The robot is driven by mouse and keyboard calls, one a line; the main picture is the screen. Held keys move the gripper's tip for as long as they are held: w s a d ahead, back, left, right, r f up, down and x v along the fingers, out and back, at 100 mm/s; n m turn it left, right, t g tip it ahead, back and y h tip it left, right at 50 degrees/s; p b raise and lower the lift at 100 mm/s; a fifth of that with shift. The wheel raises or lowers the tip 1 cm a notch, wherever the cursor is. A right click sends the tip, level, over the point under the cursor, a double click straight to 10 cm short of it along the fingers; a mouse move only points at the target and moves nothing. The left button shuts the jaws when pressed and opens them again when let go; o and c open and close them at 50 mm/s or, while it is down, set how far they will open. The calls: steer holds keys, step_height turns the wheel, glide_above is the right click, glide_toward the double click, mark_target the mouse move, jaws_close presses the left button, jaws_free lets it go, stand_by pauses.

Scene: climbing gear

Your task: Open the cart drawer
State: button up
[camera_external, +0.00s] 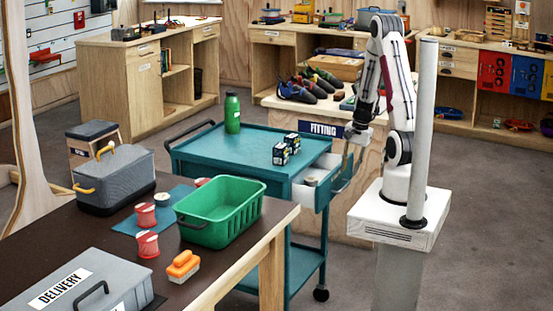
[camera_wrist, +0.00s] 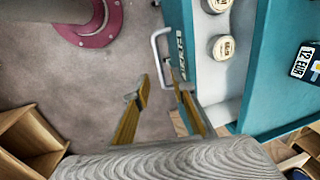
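The teal cart (camera_external: 240,150) stands in the middle of the external view. Its drawer (camera_external: 325,178) is pulled out on the right side, and its white inside shows. Round tins or rolls lie in the drawer, one in the external view and two in the wrist view (camera_wrist: 222,47). The drawer's pale handle (camera_wrist: 156,45) stands out from its teal front, beyond my fingertips. My gripper (camera_wrist: 160,85) is open, with its yellowish fingers apart near the handle's lower end. In the external view my gripper (camera_external: 349,150) is at the drawer front; contact cannot be told.
A green bottle (camera_external: 232,112) and small dark boxes (camera_external: 286,149) stand on the cart top. A bench with climbing shoes (camera_external: 297,91) is behind the drawer. The table with a green crate (camera_external: 219,211) is at the front left. Grey floor (camera_wrist: 85,85) is clear beside the drawer.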

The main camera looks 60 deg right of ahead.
steer(key=shift+s+r, duration=0.2)
steer(key=shift+r, duration=0.7)
steer(key=shift+s+r, duration=0.15)
steer(key=shift+r, duration=0.75)
steer(key=shift+s+r, duration=0.2)
steer(key=shift+r, duration=0.7)
steer(key=shift+o, duration=0.3)
